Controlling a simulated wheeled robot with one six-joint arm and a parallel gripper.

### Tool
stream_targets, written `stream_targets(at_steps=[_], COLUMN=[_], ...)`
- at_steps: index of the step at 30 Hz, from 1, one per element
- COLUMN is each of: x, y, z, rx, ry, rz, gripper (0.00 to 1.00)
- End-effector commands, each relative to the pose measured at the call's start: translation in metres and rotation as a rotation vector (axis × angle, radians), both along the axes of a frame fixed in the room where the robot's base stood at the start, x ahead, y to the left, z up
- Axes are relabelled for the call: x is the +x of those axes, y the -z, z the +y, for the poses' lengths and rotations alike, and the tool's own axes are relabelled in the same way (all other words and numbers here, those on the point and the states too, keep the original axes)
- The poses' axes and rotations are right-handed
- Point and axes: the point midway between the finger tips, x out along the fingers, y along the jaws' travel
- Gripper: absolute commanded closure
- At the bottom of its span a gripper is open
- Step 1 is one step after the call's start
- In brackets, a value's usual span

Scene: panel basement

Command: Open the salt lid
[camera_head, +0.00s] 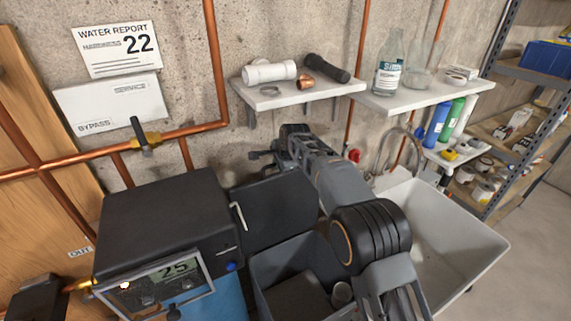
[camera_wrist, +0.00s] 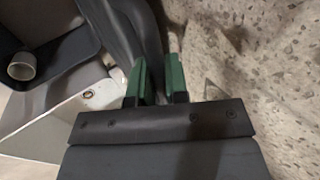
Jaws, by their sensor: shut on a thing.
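The salt lid (camera_head: 280,207) is a black panel in the head view, tilted up behind the open grey salt bin (camera_head: 263,276). The bin's inside shows, with a pale round cup-like piece (camera_head: 342,293) in it. My arm reaches over the bin's right side to the wall, and my gripper is largely hidden behind its own links there. In the wrist view my gripper (camera_wrist: 158,78) has its green-padded fingers close together at a dark grey curved edge (camera_wrist: 140,35), which looks like the lid. The exact contact is hard to see. The round piece also shows in the wrist view (camera_wrist: 22,66).
The black softener head (camera_head: 165,225) with a lit display stands left of the bin. A white sink (camera_head: 455,245) is at the right. Shelves (camera_head: 300,96) with bottles and pipe fittings hang above my arm. Copper pipes (camera_head: 218,60) run along the concrete wall.

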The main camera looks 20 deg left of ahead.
Motion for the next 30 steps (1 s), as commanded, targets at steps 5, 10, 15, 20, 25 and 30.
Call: stream_targets(at_steps=[5, 10, 15, 20, 25, 30], x=[-0.0014, -0.0009, -0.0005, 0.0008, 0.0011, -0.0014], y=[0.0028, 0.0029, 0.0028, 0.0019, 0.0012, -0.0044], z=[0.0019, 0.0011, 0.0005, -0.0009, -0.0010, -0.0030], rx=[-0.004, -0.004, -0.004, -0.002, -0.002, 0.001], ry=[-0.006, -0.004, -0.004, 0.001, 0.001, 0.001], rz=[0.003, 0.003, 0.003, 0.002, 0.001, -0.001], gripper=[1.00, 1.00, 0.77, 0.62, 0.61, 0.61])
